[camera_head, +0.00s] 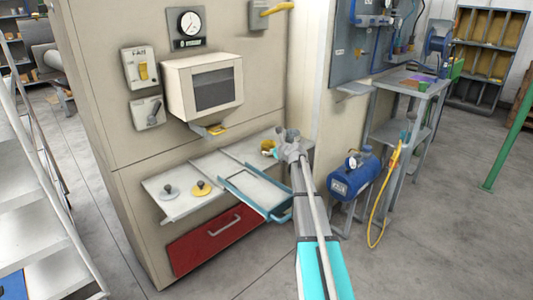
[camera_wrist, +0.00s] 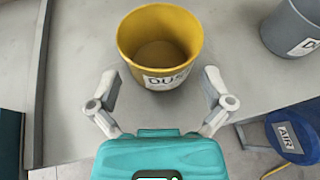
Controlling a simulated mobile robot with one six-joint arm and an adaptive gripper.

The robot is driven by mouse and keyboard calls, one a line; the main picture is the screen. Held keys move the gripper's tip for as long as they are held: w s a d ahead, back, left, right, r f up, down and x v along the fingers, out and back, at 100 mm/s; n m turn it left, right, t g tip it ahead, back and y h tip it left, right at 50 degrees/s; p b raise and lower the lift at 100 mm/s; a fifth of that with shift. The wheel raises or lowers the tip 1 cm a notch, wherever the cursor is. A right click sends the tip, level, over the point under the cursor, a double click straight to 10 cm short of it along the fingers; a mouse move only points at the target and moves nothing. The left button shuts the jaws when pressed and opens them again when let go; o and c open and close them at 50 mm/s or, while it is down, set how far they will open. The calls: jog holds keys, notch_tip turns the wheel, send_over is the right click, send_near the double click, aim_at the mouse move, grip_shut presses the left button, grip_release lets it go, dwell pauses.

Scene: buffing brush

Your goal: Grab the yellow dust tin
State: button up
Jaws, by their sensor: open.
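The yellow dust tin (camera_wrist: 160,42) stands upright on a grey shelf, with its open top and a white label starting "DU" facing the wrist camera. In the head view the yellow tin (camera_head: 267,147) shows small, just left of my gripper (camera_head: 288,145), partly hidden by it. In the wrist view my gripper (camera_wrist: 160,103) is open, its two fingers spread apart on the near side of the tin. The fingertips are close to the tin's near wall, and nothing is held between them. Whether a fingertip touches the tin cannot be told.
A grey labelled tin (camera_wrist: 294,28) stands to the right of the yellow one. The shelf (camera_head: 180,207) carries a grey and a yellow knobbed piece at left. A blue-rimmed tray (camera_head: 255,188) sits in front. A blue air tank (camera_head: 352,180) stands to the right, below shelf height.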

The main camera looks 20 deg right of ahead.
jog(key=shift+b+x, duration=0.35)
jog(key=shift+x, duration=1)
jog(key=c, duration=0.9)
jog(key=shift+o, duration=0.2)
jog(key=shift+r, duration=0.1)
jog(key=shift+r+p, duration=0.95)
jog(key=shift+p, duration=0.1)
jog(key=s+a+r+p, duration=0.1)
jog(key=s+r+p, duration=1)
jog(key=s, duration=0.3)
jog(key=shift+a, duration=0.2)
